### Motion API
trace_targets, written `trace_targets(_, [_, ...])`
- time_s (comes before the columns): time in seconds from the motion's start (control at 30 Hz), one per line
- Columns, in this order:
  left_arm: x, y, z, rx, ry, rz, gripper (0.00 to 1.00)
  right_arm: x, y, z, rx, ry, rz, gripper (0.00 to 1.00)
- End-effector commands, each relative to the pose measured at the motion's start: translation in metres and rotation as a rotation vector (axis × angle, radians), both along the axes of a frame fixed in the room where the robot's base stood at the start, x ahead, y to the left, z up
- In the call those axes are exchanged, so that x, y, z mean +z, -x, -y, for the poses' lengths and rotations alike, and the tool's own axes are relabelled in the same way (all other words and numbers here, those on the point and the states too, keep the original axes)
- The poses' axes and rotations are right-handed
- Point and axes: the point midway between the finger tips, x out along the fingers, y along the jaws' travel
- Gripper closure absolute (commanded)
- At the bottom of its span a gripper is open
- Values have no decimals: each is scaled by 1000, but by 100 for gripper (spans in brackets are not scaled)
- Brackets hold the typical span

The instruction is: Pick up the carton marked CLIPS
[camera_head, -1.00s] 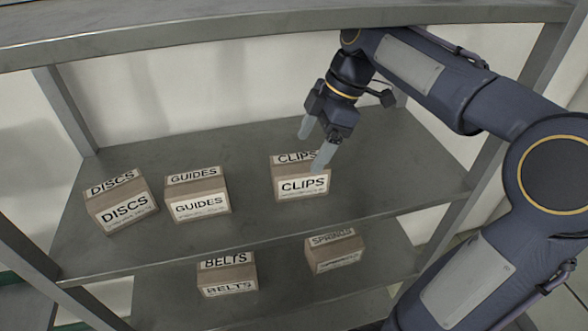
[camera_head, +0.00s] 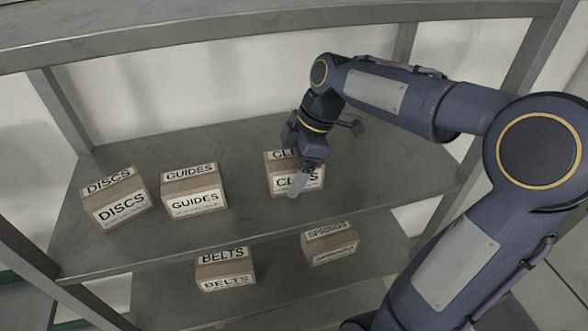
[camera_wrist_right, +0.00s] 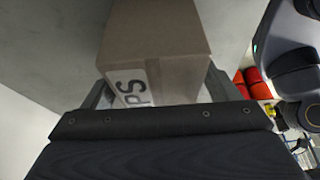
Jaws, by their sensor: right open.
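The carton marked CLIPS (camera_head: 275,184) is a brown box with white labels on the upper shelf, right of the other cartons there. My right gripper (camera_head: 295,180) is over it and covers the middle of its labels. One pale finger shows in front of the carton; the other is hidden. In the right wrist view the carton (camera_wrist_right: 165,35) fills the upper middle, with "PS" readable on its label. The open fingers of the gripper (camera_wrist_right: 160,88) show on either side of it. Contact cannot be made out. My left gripper is not in view.
The DISCS carton (camera_head: 117,202) and GUIDES carton (camera_head: 194,192) stand to the left on the same shelf (camera_head: 240,225). The BELTS carton (camera_head: 225,272) and SPRINGS carton (camera_head: 330,246) are on the shelf below. A top shelf (camera_head: 250,32) and posts frame the space.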

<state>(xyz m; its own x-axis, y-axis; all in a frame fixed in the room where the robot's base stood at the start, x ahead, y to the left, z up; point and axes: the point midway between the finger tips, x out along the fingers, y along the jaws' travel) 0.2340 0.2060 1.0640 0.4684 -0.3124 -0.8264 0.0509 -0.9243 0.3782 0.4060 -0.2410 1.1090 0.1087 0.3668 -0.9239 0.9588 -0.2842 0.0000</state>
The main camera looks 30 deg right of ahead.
Motion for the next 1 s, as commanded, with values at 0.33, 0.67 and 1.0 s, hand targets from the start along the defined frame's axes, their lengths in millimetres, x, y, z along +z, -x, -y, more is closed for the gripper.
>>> trace_targets(0.33, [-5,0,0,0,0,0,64,-4,0,0,0,0,0,18])
trace_targets(0.67, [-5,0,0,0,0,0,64,-5,0,0,0,0,0,18])
trace_targets(1.0, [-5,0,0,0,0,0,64,-5,0,0,0,0,0,61])
